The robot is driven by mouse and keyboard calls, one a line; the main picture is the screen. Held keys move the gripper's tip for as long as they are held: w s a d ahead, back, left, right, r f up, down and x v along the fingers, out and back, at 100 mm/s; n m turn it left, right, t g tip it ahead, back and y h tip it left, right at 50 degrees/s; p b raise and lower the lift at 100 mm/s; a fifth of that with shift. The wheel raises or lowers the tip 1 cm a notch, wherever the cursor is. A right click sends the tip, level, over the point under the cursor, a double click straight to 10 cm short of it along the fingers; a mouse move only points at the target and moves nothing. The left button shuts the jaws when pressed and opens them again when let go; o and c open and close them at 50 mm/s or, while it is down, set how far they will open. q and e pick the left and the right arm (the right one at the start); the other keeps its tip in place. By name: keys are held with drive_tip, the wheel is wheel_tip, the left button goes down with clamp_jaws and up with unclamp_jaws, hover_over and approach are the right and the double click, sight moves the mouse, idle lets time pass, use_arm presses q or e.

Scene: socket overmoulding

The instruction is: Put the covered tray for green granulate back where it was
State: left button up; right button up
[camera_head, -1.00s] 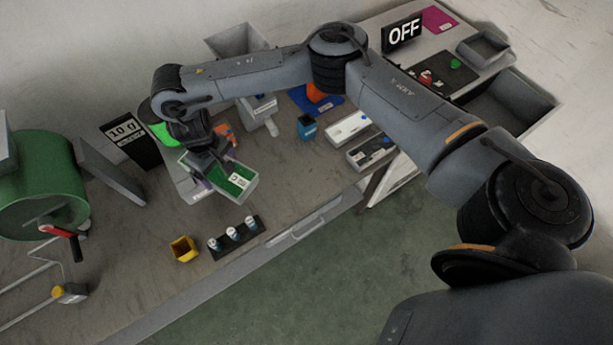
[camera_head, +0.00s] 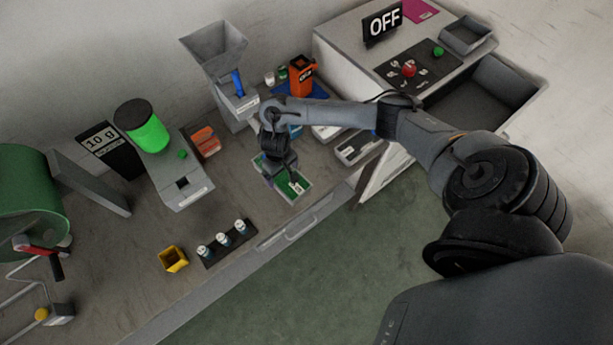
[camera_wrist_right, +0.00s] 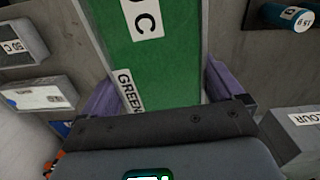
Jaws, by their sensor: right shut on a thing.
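The covered tray for green granulate (camera_head: 298,189) has a green top and pale sides, with a white label. It is over the bench, right of the scale and left of two pale trays. My right gripper (camera_head: 284,173) is shut on its rear end. In the right wrist view the tray (camera_wrist_right: 168,50) runs away from me between the purple fingers of the gripper (camera_wrist_right: 162,92), and the labels "GREEN" and "C" show. I cannot tell whether the tray touches the bench. My left gripper is out of view.
Two pale trays (camera_head: 358,148) lie close to its right, partly behind my arm; one reads "50 C" (camera_wrist_right: 22,45) in the wrist view. A hopper unit (camera_head: 235,100) stands behind. A vial rack (camera_head: 228,243) and yellow cup (camera_head: 173,259) are front left. Bench between rack and tray is clear.

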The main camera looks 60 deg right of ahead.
drive_tip(key=shift+m, duration=0.6)
drive_tip(key=s+d+f, duration=0.1)
drive_tip(key=d+f, duration=0.1)
drive_tip(key=s+d+f+b, duration=0.1)
drive_tip(key=s+d+f, duration=0.1)
drive_tip(key=d+f, duration=0.1)
drive_tip(key=s+d+f+b, duration=0.1)
drive_tip(key=d+f, duration=0.2)
drive_tip(key=shift+s+d, duration=0.25)
drive_tip(key=shift+s, duration=0.05)
drive_tip(key=shift+f+b, duration=0.45)
drive_tip(key=shift+f, duration=1.75)
drive_tip(key=o, duration=1.1)
